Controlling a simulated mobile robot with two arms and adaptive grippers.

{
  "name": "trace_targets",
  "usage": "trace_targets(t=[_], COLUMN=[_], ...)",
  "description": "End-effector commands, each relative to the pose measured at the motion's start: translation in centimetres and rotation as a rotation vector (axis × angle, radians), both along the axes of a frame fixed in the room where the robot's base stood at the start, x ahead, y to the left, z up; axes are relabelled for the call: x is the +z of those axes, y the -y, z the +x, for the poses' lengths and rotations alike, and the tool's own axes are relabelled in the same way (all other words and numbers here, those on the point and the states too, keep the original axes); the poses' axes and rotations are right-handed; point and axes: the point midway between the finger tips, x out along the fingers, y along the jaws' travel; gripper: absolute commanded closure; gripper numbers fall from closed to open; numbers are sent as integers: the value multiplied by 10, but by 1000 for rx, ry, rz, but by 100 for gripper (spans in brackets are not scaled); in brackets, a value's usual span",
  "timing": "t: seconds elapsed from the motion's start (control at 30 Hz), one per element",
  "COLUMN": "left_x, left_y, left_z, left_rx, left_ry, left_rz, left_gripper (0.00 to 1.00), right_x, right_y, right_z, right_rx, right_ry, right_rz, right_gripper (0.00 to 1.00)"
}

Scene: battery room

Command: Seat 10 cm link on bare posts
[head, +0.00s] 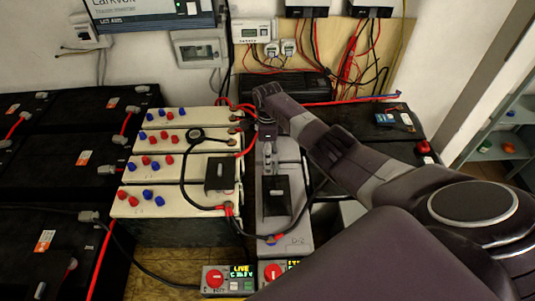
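My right arm reaches in from the right. Its wrist (266,95) is above the far end of a grey battery (297,229), and the gripper (267,158) points down over that battery. The fingers are small and dark, so I cannot tell whether they are open or hold anything. My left gripper is not in view. The 10 cm link cannot be made out. Bare posts cannot be told apart on the grey battery, partly hidden by my gripper.
White batteries (150,206) with red and blue caps stand left of the grey one, carrying another black block (220,172). Large black batteries (50,250) fill the left. Two small boxes with red knobs (214,278) stand in front. Wiring hangs behind.

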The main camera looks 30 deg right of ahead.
Motion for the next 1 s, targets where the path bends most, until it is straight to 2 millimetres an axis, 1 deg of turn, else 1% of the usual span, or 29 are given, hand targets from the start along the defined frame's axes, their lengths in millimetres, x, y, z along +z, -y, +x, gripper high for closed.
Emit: trace_targets(t=[0.1,0.13,0.3,0.5,0.57,0.63,0.67,1.0], left_x=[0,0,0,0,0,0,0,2], left_y=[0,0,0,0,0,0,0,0], left_z=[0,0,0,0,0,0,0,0], left_rx=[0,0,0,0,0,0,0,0], left_ry=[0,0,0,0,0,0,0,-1], left_rz=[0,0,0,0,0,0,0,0], left_gripper=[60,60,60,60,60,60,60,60], right_x=[1,1,1,0,0,0,0,2], right_y=[0,0,0,0,0,0,0,0], right_z=[0,1,0,0,0,0,0,0], right_rx=[0,0,0,0,0,0,0,0], right_ry=[1,1,1,0,0,0,0,0], right_rz=[0,0,0,0,0,0,0,0], right_gripper=[88,51,32,31,26,18,17,17])
